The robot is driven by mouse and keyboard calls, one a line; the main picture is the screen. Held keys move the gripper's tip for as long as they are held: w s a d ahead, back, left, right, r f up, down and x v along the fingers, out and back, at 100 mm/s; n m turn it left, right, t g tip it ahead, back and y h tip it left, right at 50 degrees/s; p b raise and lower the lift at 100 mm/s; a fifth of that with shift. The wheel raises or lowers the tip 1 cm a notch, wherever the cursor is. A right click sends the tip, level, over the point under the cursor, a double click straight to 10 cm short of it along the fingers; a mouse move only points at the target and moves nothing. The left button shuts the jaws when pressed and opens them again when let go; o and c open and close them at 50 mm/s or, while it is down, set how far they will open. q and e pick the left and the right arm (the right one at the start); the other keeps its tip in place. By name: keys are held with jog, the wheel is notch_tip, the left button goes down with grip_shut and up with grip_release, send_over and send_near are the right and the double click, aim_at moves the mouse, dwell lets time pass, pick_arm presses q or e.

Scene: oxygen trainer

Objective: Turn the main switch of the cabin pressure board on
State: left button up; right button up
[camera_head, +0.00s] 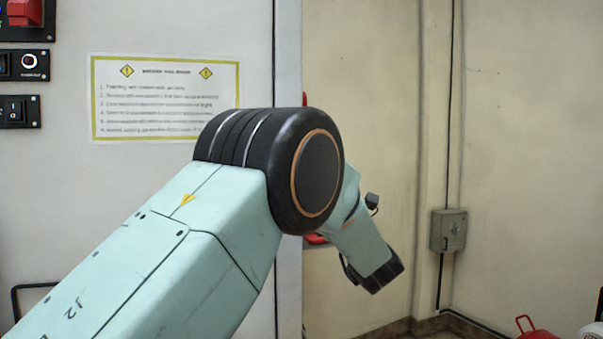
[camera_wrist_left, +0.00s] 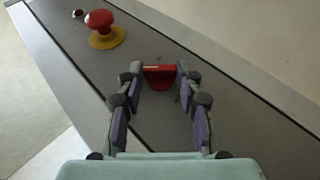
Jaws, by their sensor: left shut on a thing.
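A red handle (camera_wrist_left: 159,78), which I take to be the main switch, stands on a dark grey panel (camera_wrist_left: 225,95) in the left wrist view. My left gripper (camera_wrist_left: 160,72) is shut on it, with one fingertip at each side. Which way the switch is set cannot be told. In the head view my left arm crosses from the lower left and hides most of the board side; the fingertips and the handle are not clearly seen there. My right gripper is in neither view.
A red mushroom button (camera_wrist_left: 99,19) on a yellow base stands on the same panel. In the head view, a notice (camera_head: 165,100) hangs on a white cabinet, with small switch modules (camera_head: 19,111) at its left. A grey wall box (camera_head: 449,230) is at the right.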

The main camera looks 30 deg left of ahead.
pick_arm(q)
jog(key=shift+d+r+m+h, duration=0.1)
jog(key=shift+r+m+h, duration=0.05)
jog(key=shift+m+h, duration=0.15)
jog(key=shift+r+m+g+h+p, duration=0.5)
jog(key=shift+m+h+p, duration=0.8)
jog(key=shift+h+p, duration=1.4)
jog(key=shift+r+m+g+h+p, duration=0.45)
jog(key=shift+m+h+p, duration=0.85)
jog(key=shift+h+p, duration=1.45)
jog(key=shift+r+m+g+h+p, duration=0.5)
jog(key=shift+m+h+p, duration=0.8)
jog(key=shift+h+p, duration=1.4)
jog(key=shift+r+y+p, duration=0.1)
jog(key=shift+y+p, duration=0.25)
jog(key=shift+p, duration=0.1)
jog(key=o, duration=1.1)
jog(key=shift+o, duration=0.2)
